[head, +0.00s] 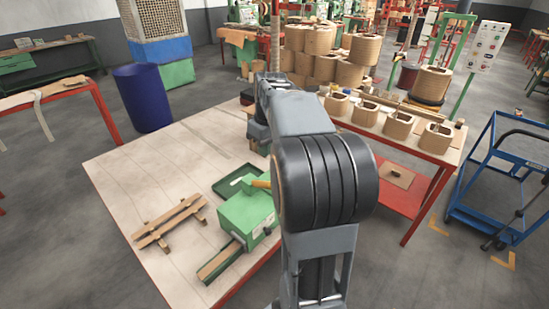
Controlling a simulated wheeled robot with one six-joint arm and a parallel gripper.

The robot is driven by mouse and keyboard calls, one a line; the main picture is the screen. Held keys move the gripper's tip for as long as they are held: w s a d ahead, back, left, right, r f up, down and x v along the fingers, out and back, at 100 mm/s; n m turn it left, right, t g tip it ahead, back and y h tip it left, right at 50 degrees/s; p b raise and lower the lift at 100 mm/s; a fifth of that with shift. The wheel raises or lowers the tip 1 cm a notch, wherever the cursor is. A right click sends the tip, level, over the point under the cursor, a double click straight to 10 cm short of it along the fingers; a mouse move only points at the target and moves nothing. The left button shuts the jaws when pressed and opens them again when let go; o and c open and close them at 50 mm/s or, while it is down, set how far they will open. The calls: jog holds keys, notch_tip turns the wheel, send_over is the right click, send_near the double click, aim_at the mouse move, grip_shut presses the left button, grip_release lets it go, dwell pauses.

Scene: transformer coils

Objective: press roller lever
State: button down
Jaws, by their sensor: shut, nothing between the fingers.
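A green box-shaped device (246,216) stands at the front right of the pale table. A yellow-orange part (262,183) sits at its top right, partly hidden behind my arm. A pale lever-like piece (243,182) shows at its top left. I cannot tell for sure which part is the roller lever. A narrow green channel with a wooden strip (219,261) runs from the device toward the table's front edge. My arm rises in front of the camera and reaches away over the table. Its fingers cannot be made out.
The pale table (140,170) also holds wooden slats (170,222) at the left and a dark green tray (236,181) behind the device. Its left part is mostly clear. A red bench with several coils (368,112) stands at the right, a blue cart (500,185) beyond it, and a blue bin (143,98) behind.

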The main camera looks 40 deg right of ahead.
jog(key=d, duration=0.1)
jog(key=d+r, duration=0.1)
jog(key=d+r+p, duration=0.1)
jog(key=d, duration=0.1)
jog(key=shift+w+r, duration=0.25)
jog(key=shift+w, duration=0.05)
jog(key=p, duration=0.1)
send_near(264, 185)
jog(key=s+d+f, duration=0.1)
jog(key=f, duration=0.1)
jog(key=shift+s+d+f+p, duration=0.25)
jog(key=shift+s+d+p, duration=0.05)
jog(key=shift+s+d, duration=0.1)
jog(key=shift+s+a+f, duration=0.1)
jog(key=shift+s+f, duration=0.1)
jog(key=shift+f, duration=0.35)
jog(key=shift+f, duration=0.1)
